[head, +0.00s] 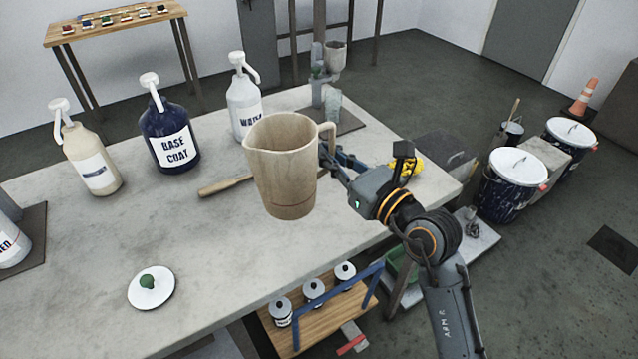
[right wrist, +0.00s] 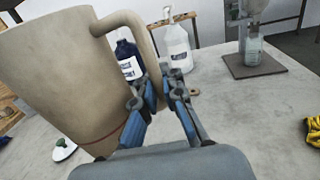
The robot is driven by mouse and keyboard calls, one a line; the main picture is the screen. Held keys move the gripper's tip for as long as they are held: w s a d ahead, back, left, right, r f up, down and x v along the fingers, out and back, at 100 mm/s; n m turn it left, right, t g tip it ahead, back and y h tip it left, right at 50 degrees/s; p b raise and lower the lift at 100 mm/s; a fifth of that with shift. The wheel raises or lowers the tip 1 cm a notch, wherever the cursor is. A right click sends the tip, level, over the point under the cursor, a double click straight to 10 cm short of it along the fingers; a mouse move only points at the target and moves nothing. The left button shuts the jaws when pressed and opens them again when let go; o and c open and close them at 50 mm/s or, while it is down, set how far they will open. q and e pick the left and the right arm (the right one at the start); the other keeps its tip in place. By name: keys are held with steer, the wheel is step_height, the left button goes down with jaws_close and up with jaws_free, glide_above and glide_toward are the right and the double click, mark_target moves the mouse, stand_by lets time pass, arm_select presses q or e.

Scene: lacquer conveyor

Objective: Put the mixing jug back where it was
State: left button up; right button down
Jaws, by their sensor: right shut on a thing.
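The beige mixing jug (head: 284,172) is held upright by its handle over the grey table (head: 95,245), its spout to the left. I cannot tell for sure whether its base touches the table. My right gripper (head: 327,158) is shut on the jug's handle from the right. In the right wrist view the jug (right wrist: 55,75) fills the left side, and the blue-padded fingers (right wrist: 160,110) close around its handle (right wrist: 145,40). My left gripper is not in view.
Pump bottles, one marked base coat (head: 169,138), stand behind the jug. A wooden stick (head: 225,186) lies left of it, and a white lid (head: 152,288) lies near the front edge. Yellow gloves (head: 405,166) lie at the right. The table's front middle is clear.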

steer(key=w+d+f+b, duration=0.1)
steer(key=w+d+f, duration=0.1)
steer(key=w+f, duration=0.1)
steer(key=w+d+f+b, duration=0.1)
steer(key=w+d+f, duration=0.1)
steer(key=w, duration=0.3)
steer(key=w+d+f+b, duration=0.2)
steer(key=w+f, duration=0.2)
steer(key=shift+w+f, duration=0.15)
steer(key=shift+f, duration=0.2)
steer(key=shift+w+f+b, duration=0.1)
steer(key=shift+f+b, duration=0.3)
steer(key=shift+f, duration=1.15)
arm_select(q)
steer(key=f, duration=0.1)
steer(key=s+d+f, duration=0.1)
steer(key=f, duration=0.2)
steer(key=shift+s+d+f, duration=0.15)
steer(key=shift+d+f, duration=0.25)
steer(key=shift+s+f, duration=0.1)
arm_select(e)
steer(key=c, duration=1.9)
jaws_free()
steer(key=shift+f, duration=0.15)
steer(key=o, duration=0.4)
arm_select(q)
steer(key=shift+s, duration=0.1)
arm_select(e)
steer(key=shift+o, duration=0.2)
